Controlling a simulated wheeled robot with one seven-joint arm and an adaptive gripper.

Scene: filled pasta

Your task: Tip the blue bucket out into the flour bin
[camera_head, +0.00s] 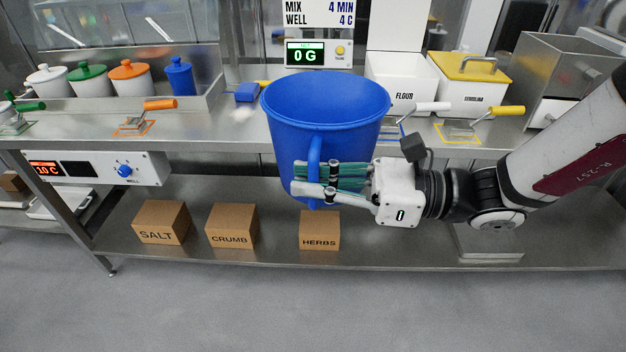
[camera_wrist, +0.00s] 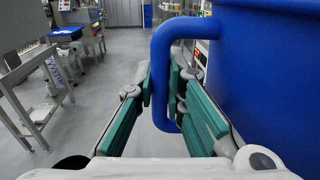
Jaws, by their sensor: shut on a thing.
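The blue bucket (camera_head: 338,110) is held upright in front of the steel counter in the head view. My gripper (camera_head: 312,182) is shut on the bucket's handle, a vertical loop on its near side. In the wrist view the blue handle (camera_wrist: 160,75) passes between the two green-padded fingers of my gripper (camera_wrist: 162,92), with the bucket wall (camera_wrist: 270,75) at the right.
A semolina bin (camera_head: 468,85) with a yellow lid stands right of the flour bin. A display (camera_head: 312,55) reading 0 G is behind the bucket. White-handled (camera_head: 430,107) and yellow-handled (camera_head: 500,112) tools lie at the counter's front. Salt (camera_head: 160,222), crumb and herbs boxes sit on the lower shelf.

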